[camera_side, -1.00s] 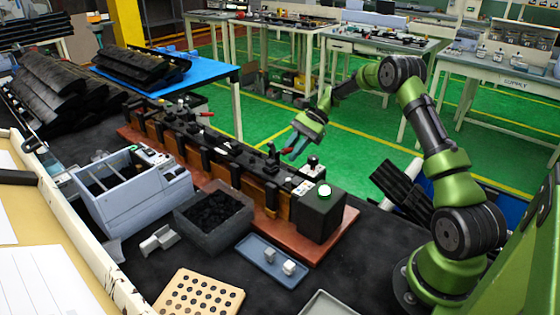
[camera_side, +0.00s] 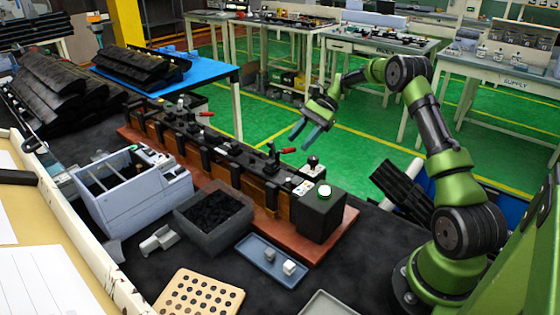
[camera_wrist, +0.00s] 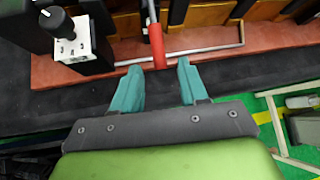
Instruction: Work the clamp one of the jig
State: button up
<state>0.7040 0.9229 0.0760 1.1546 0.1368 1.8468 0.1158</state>
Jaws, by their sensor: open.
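The jig (camera_side: 228,158) is a long row of black blocks with orange-brown panels on a reddish base board (camera_side: 333,232). A clamp with a red handle (camera_side: 288,150) stands near its right end. Another red-handled clamp (camera_side: 206,114) is farther along the jig. I cannot tell which is clamp one. My gripper (camera_side: 304,139) is open and empty, with teal fingers, above and right of the near handle. It also shows in the wrist view (camera_wrist: 159,75).
A grey bin (camera_side: 213,222), a blue tray with small blocks (camera_side: 260,252) and a blue-grey machine (camera_side: 130,198) sit in front.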

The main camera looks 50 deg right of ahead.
jog(key=v, duration=1.2)
notch_tip(320, 180, down, 4)
jog(key=s+n+h, duration=0.1)
jog(key=h, duration=0.1)
jog(key=s+a+r+n+h, duration=0.3)
jog(key=a, duration=0.5)
jog(key=s+a+r+n+h, duration=0.2)
jog(key=a+r+n, duration=0.15)
jog(key=a, duration=0.35)
jog(key=s+a+r+n+t, duration=0.2)
jog(key=s+a+n, duration=0.1)
jog(key=s+a, duration=0.4)
jog(key=s+a+r+n+t, duration=0.2)
jog(key=s+a+n+t, duration=0.1)
jog(key=s+a, duration=0.5)
jog(key=shift+a+r+h, duration=0.25)
jog(key=shift+a+h, duration=0.15)
jog(key=shift+a, duration=0.1)
